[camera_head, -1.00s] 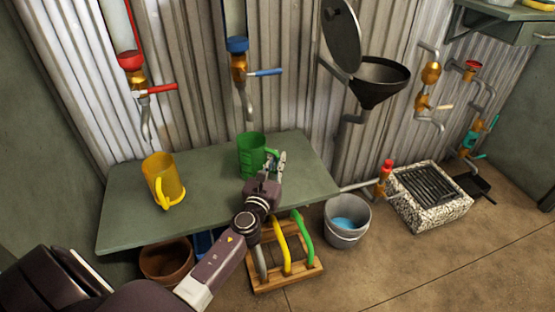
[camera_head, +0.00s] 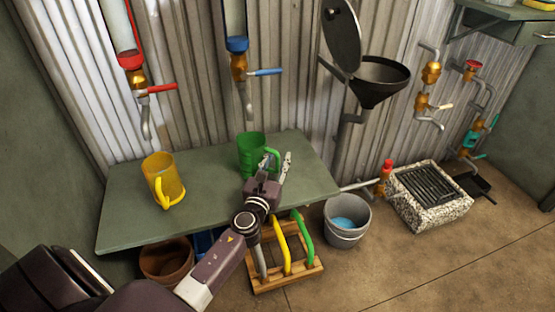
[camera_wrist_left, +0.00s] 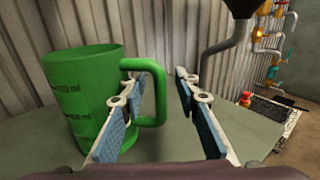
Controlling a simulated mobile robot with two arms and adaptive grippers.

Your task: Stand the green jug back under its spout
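The green jug (camera_head: 252,155) stands upright on the grey-green bench (camera_head: 215,190), its handle toward the right. In the head view it appears just below the spout (camera_head: 249,108) of the blue-handled tap (camera_head: 265,72). In the left wrist view the jug (camera_wrist_left: 92,95) shows marks on its side, and its handle (camera_wrist_left: 158,92) is near my left finger pad. My right gripper is not in view.
A yellow jug (camera_head: 163,180) stands on the bench at left, below the red-handled tap (camera_head: 160,89). A black funnel (camera_head: 372,80) is on the wall at right. A grey bucket (camera_head: 346,222) and a wooden rack (camera_head: 285,275) are on the floor. The bench's middle is clear.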

